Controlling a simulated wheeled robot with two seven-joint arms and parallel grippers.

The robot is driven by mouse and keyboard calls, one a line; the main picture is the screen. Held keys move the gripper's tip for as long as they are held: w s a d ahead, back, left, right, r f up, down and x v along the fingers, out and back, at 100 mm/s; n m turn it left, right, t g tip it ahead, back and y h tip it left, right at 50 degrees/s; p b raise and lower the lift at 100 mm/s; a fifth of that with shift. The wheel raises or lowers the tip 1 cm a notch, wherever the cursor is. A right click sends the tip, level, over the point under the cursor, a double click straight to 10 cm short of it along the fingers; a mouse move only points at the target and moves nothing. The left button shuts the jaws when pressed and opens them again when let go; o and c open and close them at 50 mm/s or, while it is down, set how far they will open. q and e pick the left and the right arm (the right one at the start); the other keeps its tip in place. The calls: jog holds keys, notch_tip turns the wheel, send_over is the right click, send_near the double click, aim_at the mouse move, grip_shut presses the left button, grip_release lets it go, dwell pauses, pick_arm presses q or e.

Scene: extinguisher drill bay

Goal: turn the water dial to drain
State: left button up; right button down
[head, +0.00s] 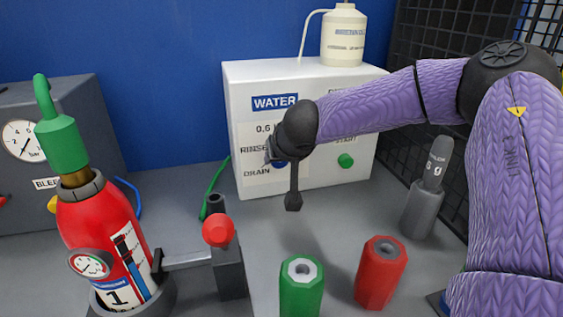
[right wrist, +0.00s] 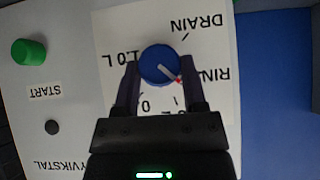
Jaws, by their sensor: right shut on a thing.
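The water dial is a round blue knob (right wrist: 158,62) with a white pointer and red tip, in the right wrist view. It sits on a white label plate (right wrist: 205,112) marked DRAIN, RINSE and volumes, seen upside down. The pointer aims at the lower right, near RINSE and away from the DRAIN mark. My right gripper (right wrist: 158,74) is shut on the knob, one finger on each side. In the head view, the dial (head: 280,163) on the white WATER box (head: 355,160) is mostly hidden by my right gripper (head: 274,158). My left gripper is not in view.
A green START button (head: 345,160) is right of the dial. A white bottle (head: 343,38) stands on the box. A red extinguisher (head: 95,235), a green cylinder (head: 302,293), a red cylinder (head: 380,275) and a grey holder (head: 422,210) stand in front. Black mesh (head: 400,120) borders the right.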

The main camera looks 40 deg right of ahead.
jog(key=n+g+h+b, duration=0.1)
jog(key=n+h+b, duration=0.1)
jog(key=h+b, duration=0.1)
jog(key=f+n+g+h+b, duration=0.1)
jog(key=n+h+b, duration=0.1)
jog(key=h+b, duration=0.1)
jog(key=a+n+g+h+b, duration=0.1)
jog(key=n+h+b, duration=0.1)
jog(key=b, duration=0.3)
jog(key=shift+w+f+h, duration=0.35)
jog(key=shift+h, duration=0.55)
jog(key=n+h+b, duration=0.1)
jog(key=b, duration=0.2)
jog(key=shift+a+n+h, duration=0.1)
jog(key=shift+n+h, duration=0.3)
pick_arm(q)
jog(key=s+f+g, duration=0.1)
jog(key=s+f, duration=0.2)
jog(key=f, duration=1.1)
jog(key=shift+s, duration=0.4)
pick_arm(e)
jog(key=shift+r+h, duration=0.15)
jog(key=shift+h, duration=0.15)
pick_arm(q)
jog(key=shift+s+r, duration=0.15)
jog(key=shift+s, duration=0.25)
pick_arm(e)
jog(key=shift+n, duration=0.3)
